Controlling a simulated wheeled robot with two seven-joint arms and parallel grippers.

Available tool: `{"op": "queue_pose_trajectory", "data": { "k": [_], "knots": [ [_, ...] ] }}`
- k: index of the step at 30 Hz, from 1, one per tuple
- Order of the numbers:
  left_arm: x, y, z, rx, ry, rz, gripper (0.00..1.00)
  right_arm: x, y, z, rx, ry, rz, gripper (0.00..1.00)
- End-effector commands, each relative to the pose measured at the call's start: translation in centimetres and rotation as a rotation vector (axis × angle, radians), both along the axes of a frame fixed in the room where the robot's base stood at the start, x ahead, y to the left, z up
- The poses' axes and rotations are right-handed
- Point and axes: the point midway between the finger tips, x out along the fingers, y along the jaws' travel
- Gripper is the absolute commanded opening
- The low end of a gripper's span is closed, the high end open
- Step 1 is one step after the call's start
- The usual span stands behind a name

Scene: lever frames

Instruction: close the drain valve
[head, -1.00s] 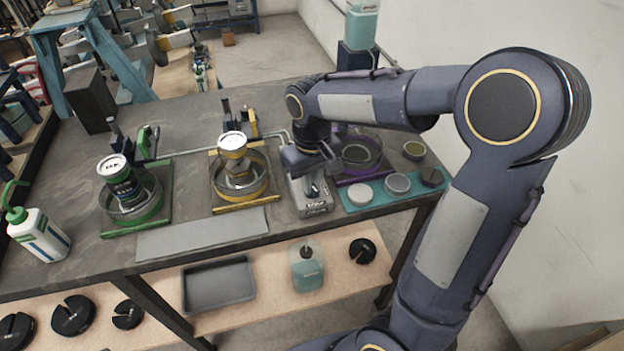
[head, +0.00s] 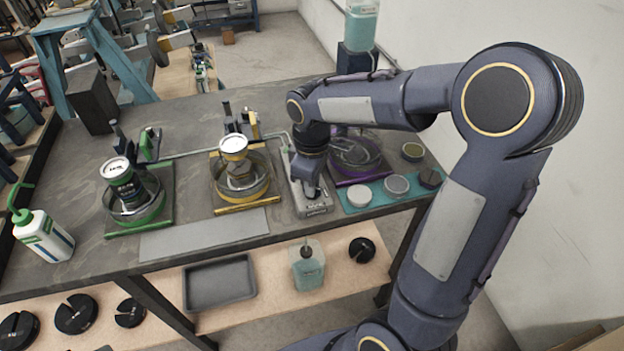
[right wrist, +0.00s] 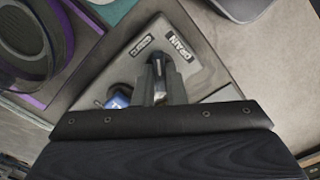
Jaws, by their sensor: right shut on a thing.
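The drain valve is a light grey block (head: 316,207) on the bench, between the yellow-rimmed dish and the purple-rimmed dish. The right wrist view shows its grey top plate (right wrist: 200,68) with a "DRAIN" label (right wrist: 180,47) and a second, smaller label that I cannot read. A blue part (right wrist: 118,98) shows beside the fingers there. My right gripper (head: 310,191) is down at the valve; its fingers (right wrist: 160,82) are shut on the valve's lever, which they mostly hide. The lever's exact angle cannot be told. My left gripper is not in view.
A yellow-rimmed dish (head: 262,186) stands left of the valve, a purple-rimmed dish (head: 372,168) behind right. A teal mat (head: 376,203) with small round tins lies to the right. A flat grey plate (head: 200,235) lies at the front edge.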

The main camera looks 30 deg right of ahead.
Motion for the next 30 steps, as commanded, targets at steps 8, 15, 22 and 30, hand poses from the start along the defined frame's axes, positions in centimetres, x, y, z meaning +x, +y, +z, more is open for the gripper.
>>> {"op": "queue_pose_trajectory", "data": {
  "k": [8, 15, 22, 30],
  "knots": [
    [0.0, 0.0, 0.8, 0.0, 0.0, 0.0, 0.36, 0.1, 0.0, 0.2, -0.001, -0.003, 0.261, 0.0],
    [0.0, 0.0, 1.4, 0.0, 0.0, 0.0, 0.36, 0.1, 0.0, 0.2, -0.001, -0.003, 0.454, 0.0],
    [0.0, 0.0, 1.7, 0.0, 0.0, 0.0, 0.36, 0.1, 0.0, 0.2, -0.001, -0.005, 0.581, 0.0],
    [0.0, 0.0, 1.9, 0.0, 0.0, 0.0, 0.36, 0.1, 0.0, 0.2, -0.001, -0.006, 0.652, 0.0]
  ]
}}
